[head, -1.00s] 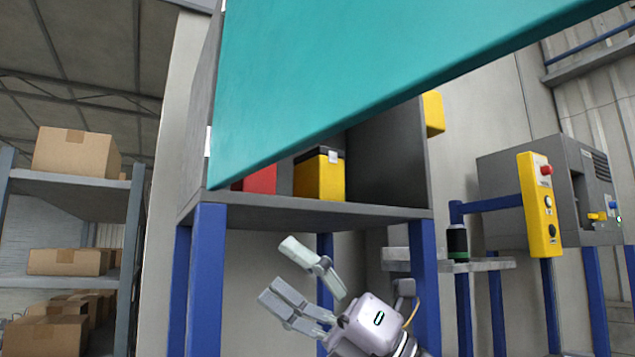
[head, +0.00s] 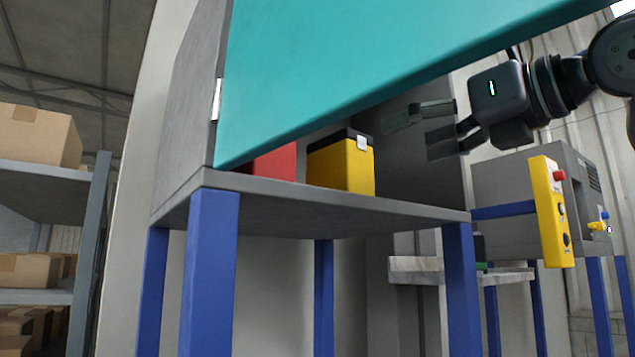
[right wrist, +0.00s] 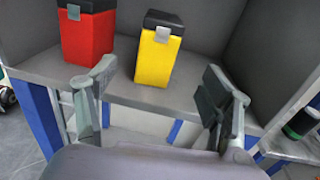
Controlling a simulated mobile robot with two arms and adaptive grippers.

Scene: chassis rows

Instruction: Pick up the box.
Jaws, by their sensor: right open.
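A yellow box (head: 343,167) with a black lid and a grey latch stands upright on the cabinet shelf. A red box (head: 275,163) stands left of it, partly hidden by the teal door in the head view. The right wrist view shows both the yellow box (right wrist: 157,57) and the red box (right wrist: 88,38) whole or nearly so. My right gripper (head: 412,131) is open and empty, to the right of the yellow box in the head view. In the right wrist view its fingers (right wrist: 158,88) are spread in front of the shelf, apart from both boxes. My left gripper is out of view.
The teal door (head: 370,70) stands open across the top of the head view. The grey shelf (head: 330,205) rests on blue legs. A side wall bounds it on the right. A yellow control panel (head: 551,212) stands farther right, and cartons (head: 38,133) stand on racks at left.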

